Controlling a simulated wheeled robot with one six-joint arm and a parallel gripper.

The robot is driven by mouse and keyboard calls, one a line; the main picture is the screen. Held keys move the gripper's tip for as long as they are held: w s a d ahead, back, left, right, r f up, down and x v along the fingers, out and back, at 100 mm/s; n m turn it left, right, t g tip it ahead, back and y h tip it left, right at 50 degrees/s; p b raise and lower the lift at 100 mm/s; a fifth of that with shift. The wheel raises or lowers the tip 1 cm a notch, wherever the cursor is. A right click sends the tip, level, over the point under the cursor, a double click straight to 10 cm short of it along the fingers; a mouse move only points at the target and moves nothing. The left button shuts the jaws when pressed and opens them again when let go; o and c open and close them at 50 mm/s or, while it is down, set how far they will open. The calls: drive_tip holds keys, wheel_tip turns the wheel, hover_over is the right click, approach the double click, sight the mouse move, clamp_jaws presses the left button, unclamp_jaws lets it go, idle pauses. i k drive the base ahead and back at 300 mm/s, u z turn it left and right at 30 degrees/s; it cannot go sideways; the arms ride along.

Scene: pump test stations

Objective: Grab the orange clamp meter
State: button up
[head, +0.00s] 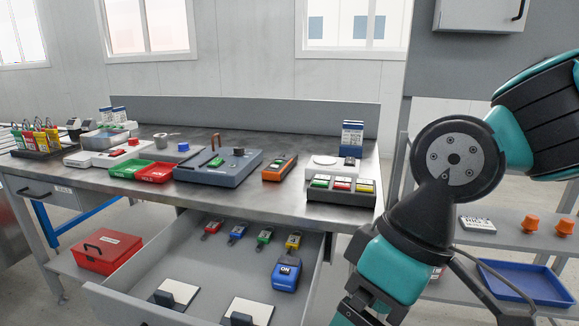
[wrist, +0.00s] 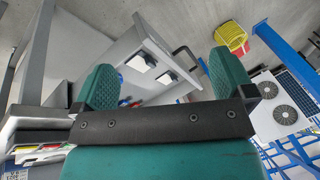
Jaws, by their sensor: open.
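The orange clamp meter (head: 279,168) lies on the grey workbench top, right of the blue-grey pump test block (head: 218,167) and left of a black tray. It looks orange with a dark face. My gripper (wrist: 163,78) shows in the wrist view with its two green fingers wide apart and nothing between them. The clamp meter does not show in the wrist view. In the head view my arm stands to the right of the bench, and the fingers cannot be made out there.
An open drawer (head: 140,300) juts out below the bench top, holding several coloured padlocks, a blue device (head: 286,274) and white pads. A shelf with a blue tray (head: 525,284) is at right.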

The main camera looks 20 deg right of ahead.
sight(277, 169)
drive_tip(key=z, duration=0.25)
drive_tip(key=i, duration=1)
